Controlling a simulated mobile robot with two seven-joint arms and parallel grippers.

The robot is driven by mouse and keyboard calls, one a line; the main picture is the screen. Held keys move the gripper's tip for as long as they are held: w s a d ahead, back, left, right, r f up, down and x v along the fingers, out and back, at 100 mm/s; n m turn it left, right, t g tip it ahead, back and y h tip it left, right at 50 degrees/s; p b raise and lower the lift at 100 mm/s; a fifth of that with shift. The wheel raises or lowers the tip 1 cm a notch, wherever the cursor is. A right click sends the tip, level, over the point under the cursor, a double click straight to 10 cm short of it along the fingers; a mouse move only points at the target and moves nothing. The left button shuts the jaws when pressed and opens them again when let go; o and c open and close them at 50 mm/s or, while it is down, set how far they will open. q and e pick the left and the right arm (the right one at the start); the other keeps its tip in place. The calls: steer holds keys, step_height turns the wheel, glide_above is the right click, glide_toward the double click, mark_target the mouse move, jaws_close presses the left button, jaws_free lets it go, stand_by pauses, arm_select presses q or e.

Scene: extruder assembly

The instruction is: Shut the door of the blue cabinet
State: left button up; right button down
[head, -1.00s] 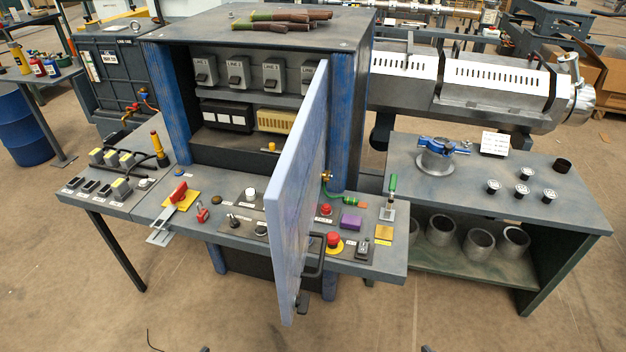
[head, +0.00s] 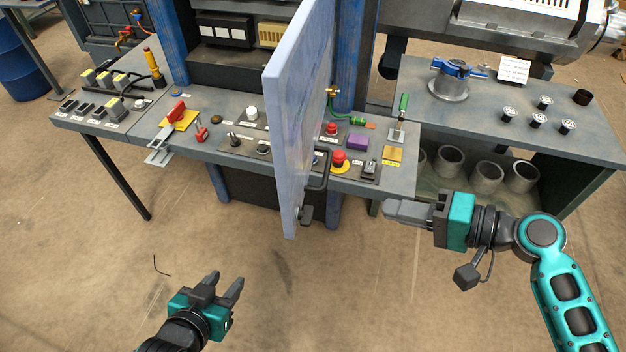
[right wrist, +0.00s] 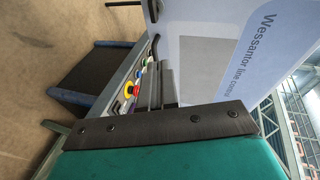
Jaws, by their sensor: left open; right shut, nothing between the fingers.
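The blue cabinet (head: 168,42) stands at the top centre of the head view, its front open. Its pale blue door (head: 300,110) is swung out toward me, nearly edge-on. A black bar handle (head: 325,172) is on the door's right-hand face, near its lower outer edge. My right gripper (head: 388,210) is shut and empty, pointing left, to the right of the handle and apart from it in the picture. The right wrist view shows the door's lettered face (right wrist: 215,65) beyond the fingers (right wrist: 155,88). My left gripper (head: 226,282) is open and empty, low and left of the door.
A control desk (head: 215,118) with buttons, a red lever and an emergency stop (head: 338,157) runs under the cabinet and behind the door. A side table (head: 470,105) with a blue clamp and several black knobs stands right.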

mark_target(290, 171)
step_height(290, 171, up, 9)
steer(key=s+n+g+y+b, duration=0.1)
steer(key=s+n+g+y, duration=0.1)
steer(key=g+y, duration=0.25)
steer(key=shift+t, duration=0.45)
steer(key=a, duration=0.4)
steer(key=w+a+p, duration=0.1)
steer(key=a, duration=0.4)
steer(key=w+a, duration=0.1)
steer(key=a, duration=0.4)
steer(key=shift+w+f+p, duration=0.1)
steer(key=shift+f+p, duration=0.05)
steer(key=shift+p, duration=0.15)
